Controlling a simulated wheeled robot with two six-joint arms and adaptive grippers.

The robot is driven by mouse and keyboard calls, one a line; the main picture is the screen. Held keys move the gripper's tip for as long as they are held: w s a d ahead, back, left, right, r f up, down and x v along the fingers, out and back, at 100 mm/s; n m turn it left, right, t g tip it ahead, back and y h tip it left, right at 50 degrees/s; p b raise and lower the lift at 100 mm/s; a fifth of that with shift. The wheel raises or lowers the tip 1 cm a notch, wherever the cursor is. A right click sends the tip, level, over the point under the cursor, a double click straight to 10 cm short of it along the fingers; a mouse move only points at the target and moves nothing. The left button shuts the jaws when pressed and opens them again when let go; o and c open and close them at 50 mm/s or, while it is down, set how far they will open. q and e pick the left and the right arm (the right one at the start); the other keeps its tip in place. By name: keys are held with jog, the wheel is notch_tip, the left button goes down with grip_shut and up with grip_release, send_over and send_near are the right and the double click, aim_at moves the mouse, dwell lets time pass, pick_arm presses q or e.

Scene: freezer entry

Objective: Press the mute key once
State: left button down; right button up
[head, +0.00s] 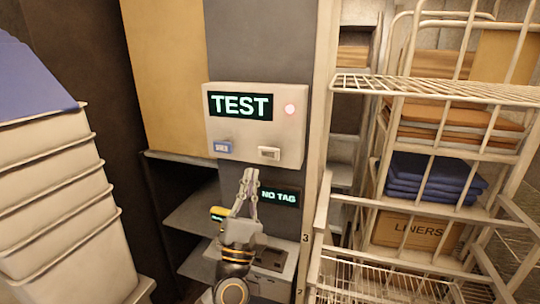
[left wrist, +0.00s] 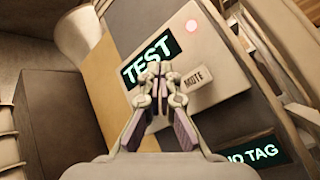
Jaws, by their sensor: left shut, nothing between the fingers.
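A pale control box (head: 290,147) is mounted on the grey panel. Its screen (head: 241,106) reads TEST, and a red lamp (head: 290,109) glows at its right. In the left wrist view the white key (left wrist: 196,77) is labelled MUTE. My left gripper (head: 248,173) is shut and empty, below the box in the head view. In the left wrist view its fingertips (left wrist: 153,70) overlap the screen's lower edge, left of the mute key. My right gripper is not in view.
A dark display (head: 279,196) reading NO TAG is below the box, right of my gripper. A wire rack (head: 430,144) with folded blue cloths (head: 432,178) and a LINERS box (head: 418,231) stands at right. Stacked white bins (head: 60,190) stand at left.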

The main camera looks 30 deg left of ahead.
aim_at(268, 149)
pick_arm(q)
jog(key=shift+w+h, duration=0.1)
jog(key=shift+h, duration=0.2)
jog(key=w+a+b, duration=0.1)
jog(key=w+a, duration=0.1)
jog(key=w, duration=0.6)
jog(key=shift+w+b, duration=0.25)
jog(key=shift+b, duration=0.05)
dwell(1.0)
jog(key=shift+w+a, duration=0.15)
jog(key=shift+w, duration=0.25)
jog(key=shift+w+a+b, duration=0.1)
jog(key=shift+w+b, duration=0.3)
jog(key=shift+w, duration=0.05)
dwell(0.8)
jog(key=shift+s, duration=0.1)
jog(key=shift+s+d+p, duration=0.2)
jog(key=shift+s+p, duration=0.1)
jog(key=shift+s, duration=0.5)
